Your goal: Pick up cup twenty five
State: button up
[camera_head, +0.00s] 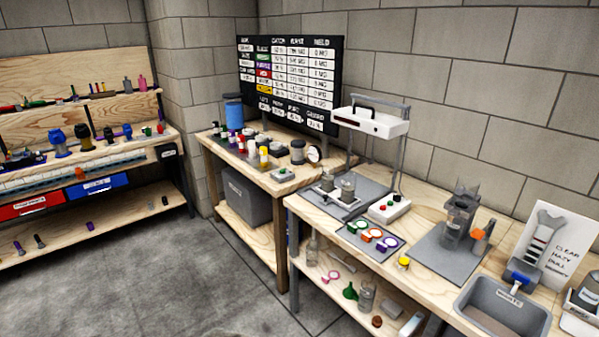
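No label reading twenty five can be made out in the head view, so I cannot tell which item is the cup. Two small grey cup-like vessels stand on the grey mat under the white lamp frame, a left one (327,181) and a right one (348,187). A clear jar (366,297) stands on the lower shelf of the same bench. A dark cylindrical container (297,152) stands on the bench behind. My gripper is not in view.
The near wooden bench (428,271) also holds a board with coloured rings (371,240), a grey apparatus (458,218) and a sink (502,308). A crowded workbench (122,152) stands at left. The grey floor (150,270) between is clear.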

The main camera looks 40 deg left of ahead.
aim_at(404, 261)
jog(key=j+u, duration=0.15)
jog(key=j, duration=0.25)
jog(key=i+j+u, duration=0.1)
jog(key=j, duration=0.3)
jog(key=i+j+u, duration=0.15)
jog(key=j, duration=0.25)
jog(key=i+j+u, duration=0.15)
jog(key=j, duration=0.25)
jog(key=i+j+u, duration=0.1)
jog(key=j, duration=0.3)
jog(key=i+j+u, duration=0.15)
jog(key=j, duration=0.2)
